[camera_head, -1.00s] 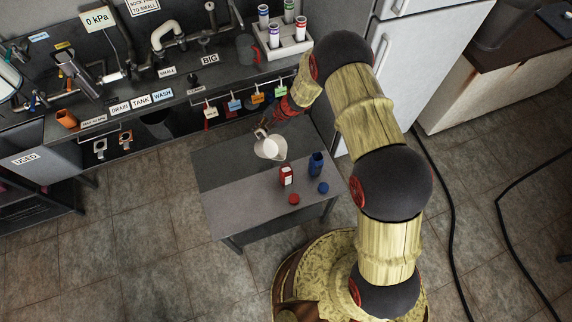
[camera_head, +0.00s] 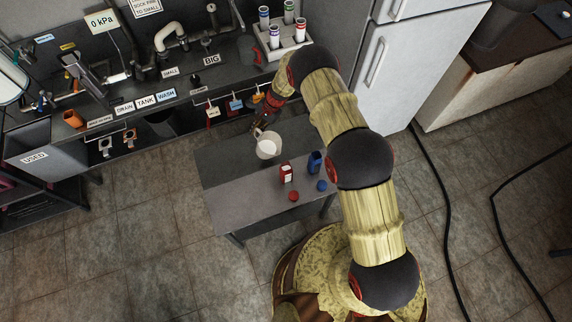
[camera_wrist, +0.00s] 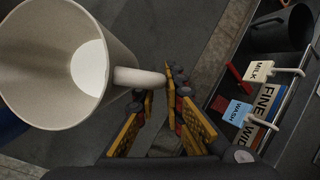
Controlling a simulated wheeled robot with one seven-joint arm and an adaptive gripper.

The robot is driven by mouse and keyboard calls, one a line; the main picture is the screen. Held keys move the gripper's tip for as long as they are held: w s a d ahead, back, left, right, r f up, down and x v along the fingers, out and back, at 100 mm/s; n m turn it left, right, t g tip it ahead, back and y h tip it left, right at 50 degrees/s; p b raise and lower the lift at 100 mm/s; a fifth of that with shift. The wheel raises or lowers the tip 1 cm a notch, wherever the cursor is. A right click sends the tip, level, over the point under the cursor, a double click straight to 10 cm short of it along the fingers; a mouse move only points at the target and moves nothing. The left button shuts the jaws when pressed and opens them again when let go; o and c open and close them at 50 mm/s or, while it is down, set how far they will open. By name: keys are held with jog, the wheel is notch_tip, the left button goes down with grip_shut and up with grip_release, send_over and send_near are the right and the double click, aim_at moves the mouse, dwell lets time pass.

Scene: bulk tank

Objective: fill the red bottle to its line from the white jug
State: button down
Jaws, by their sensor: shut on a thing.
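The white jug (camera_head: 268,146) is over the far part of the small grey table (camera_head: 232,196). In the wrist view the jug (camera_wrist: 30,70) shows its open mouth and white inside, with its handle between the fingers. My gripper (camera_wrist: 160,100) is shut on that handle; in the head view my gripper (camera_head: 259,130) is small and dark. The red bottle (camera_head: 286,173) stands upright on the table, nearer the front than the jug and apart from it. Its line cannot be made out. A red cap (camera_head: 293,196) lies in front of it.
A blue bottle (camera_head: 315,162) stands right of the red one, with a blue cap (camera_head: 321,186) in front. Behind is a dark counter with pipes, hanging tags and a tube rack (camera_head: 285,42). A fridge (camera_head: 390,70) stands at the right. The table's left front is clear.

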jog(key=f+b, duration=0.1)
jog(key=f+g, duration=0.1)
jog(key=w+f+h+b, duration=0.1)
jog(key=shift+a+b, duration=0.35)
jog(key=b, duration=0.1)
jog(key=f+g+b, duration=0.1)
jog(key=b, duration=0.1)
jog(key=f+h+b, duration=0.1)
jog(key=shift+w+a+m+g+b, duration=0.2)
jog(key=shift+w+m+g+b, duration=0.1)
jog(key=shift+g+b, duration=0.1)
